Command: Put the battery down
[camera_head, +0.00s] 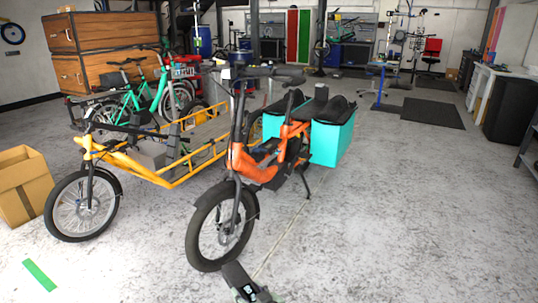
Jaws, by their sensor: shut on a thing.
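A dark, blocky object, which looks like the battery (234,274), shows at the bottom edge of the head view. My gripper (251,290) is at its near end and shut on it; most of the gripper and my arm are cut off by the frame. The held battery appears in front of the orange cargo bike (255,160), just right of and below its front wheel in the picture. I cannot tell how high it is above the floor.
A yellow cargo bike (150,170) stands left of the orange one, with a cardboard box (22,185) at far left. A green strip (39,275) lies on the floor. The concrete floor (420,220) at right is clear. A workbench (505,80) stands along the right wall.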

